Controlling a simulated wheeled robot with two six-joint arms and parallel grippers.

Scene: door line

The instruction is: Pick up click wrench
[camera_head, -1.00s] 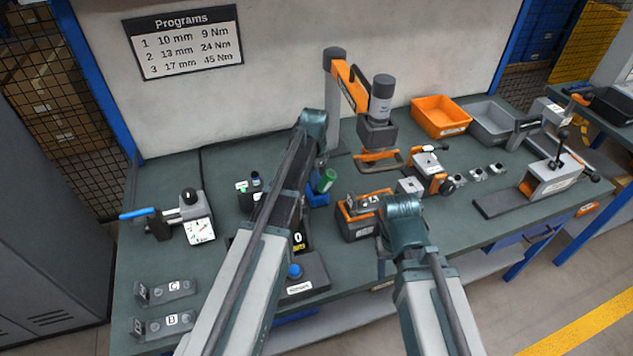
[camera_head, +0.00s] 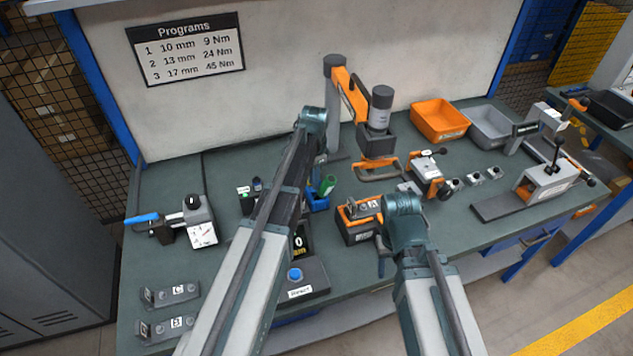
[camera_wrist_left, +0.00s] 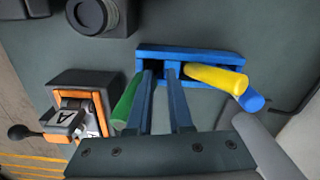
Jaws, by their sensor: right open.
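A blue rack (camera_wrist_left: 215,58) in the left wrist view holds a green handle (camera_wrist_left: 124,105), a yellow handle (camera_wrist_left: 217,79) and a blue handle (camera_wrist_left: 252,100). I cannot tell whether one of these is the click wrench. A blue-handled tool (camera_head: 143,219) also lies at a gauge on the left of the bench. My left gripper (camera_wrist_left: 161,72) is open, its fingertips at the rack between the green and yellow handles, with nothing seen between them. In the head view my arm partly hides the rack (camera_head: 317,204). My right gripper (camera_head: 384,264) is open by the bench's front, mostly hidden by its wrist.
An orange-and-black fixture (camera_head: 356,232) stands beside my right wrist. A post-mounted tool (camera_head: 378,120) rises behind. An orange bin (camera_head: 438,120) and a grey bin (camera_head: 490,126) are at the back right. A blue-button box (camera_head: 298,278) sits by my left arm.

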